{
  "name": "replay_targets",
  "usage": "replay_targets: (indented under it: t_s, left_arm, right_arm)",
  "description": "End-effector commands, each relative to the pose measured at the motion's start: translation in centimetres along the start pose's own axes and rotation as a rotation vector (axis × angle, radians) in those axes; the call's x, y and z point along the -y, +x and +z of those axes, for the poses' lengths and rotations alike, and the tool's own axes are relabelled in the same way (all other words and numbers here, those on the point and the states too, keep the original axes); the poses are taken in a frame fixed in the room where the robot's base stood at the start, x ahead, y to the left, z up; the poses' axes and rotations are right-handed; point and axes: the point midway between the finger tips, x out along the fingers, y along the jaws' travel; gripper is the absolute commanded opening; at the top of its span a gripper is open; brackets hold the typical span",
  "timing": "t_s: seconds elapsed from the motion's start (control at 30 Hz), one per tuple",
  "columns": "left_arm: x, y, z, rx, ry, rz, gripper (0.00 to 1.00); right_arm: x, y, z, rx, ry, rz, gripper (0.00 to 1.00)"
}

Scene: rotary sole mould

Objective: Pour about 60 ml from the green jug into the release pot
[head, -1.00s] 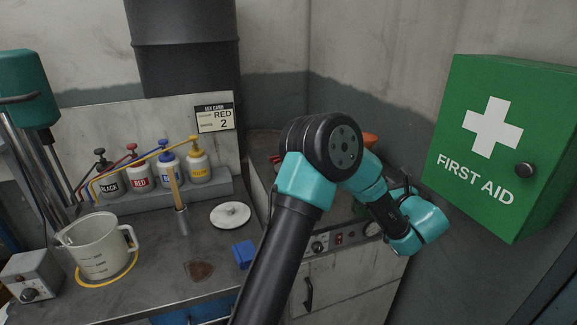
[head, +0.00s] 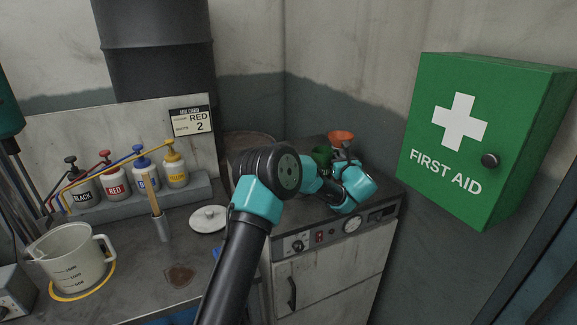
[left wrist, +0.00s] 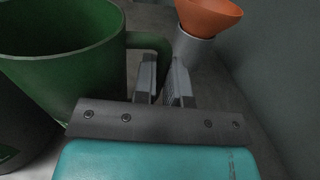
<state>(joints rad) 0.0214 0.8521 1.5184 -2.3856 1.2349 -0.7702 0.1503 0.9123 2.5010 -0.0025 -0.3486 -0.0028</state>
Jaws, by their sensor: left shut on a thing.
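The green jug (head: 321,156) shows at the back of the grey cabinet, partly hidden by my left arm. It fills the left of the left wrist view (left wrist: 62,55), rim up and roughly upright; its contents are not visible. My left gripper (left wrist: 165,72) is shut on the jug's handle, which reaches right from the jug's wall. An orange funnel-shaped cup (head: 341,137) is just behind and to the right of the jug. In the left wrist view it sits on a grey cylinder (left wrist: 193,47). I cannot tell which thing is the release pot. My right gripper is not in view.
The cabinet (head: 330,270) has a dial and switches on its front. A green first-aid box (head: 455,140) hangs to the right. The bench at left holds a measuring jug (head: 75,262), a white lid (head: 208,219) and several colour bottles.

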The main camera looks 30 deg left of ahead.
Motion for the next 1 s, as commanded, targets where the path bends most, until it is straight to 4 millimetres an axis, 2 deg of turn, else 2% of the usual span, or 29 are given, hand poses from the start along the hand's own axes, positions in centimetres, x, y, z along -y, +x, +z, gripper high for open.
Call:
replay_targets:
  t_s: [0.23,0.37,0.47,0.7,1.0]
  left_arm:
    - [-0.1,0.0,0.4,0.003,-0.007,0.002,0.0]
    - [-0.3,-0.1,1.4,0.01,-0.037,0.003,0.0]
    - [-0.6,-0.1,2.6,0.016,-0.07,0.002,0.0]
    - [-1.4,-0.3,6.9,0.043,-0.2,0.003,0.0]
    - [-3.0,-0.6,10.0,0.081,-0.392,0.003,0.0]
  right_arm:
    - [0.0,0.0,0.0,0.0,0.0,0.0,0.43]
    - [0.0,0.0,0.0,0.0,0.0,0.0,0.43]
    - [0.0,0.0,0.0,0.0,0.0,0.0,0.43]
    - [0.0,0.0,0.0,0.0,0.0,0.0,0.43]
    - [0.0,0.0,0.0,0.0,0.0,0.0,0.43]
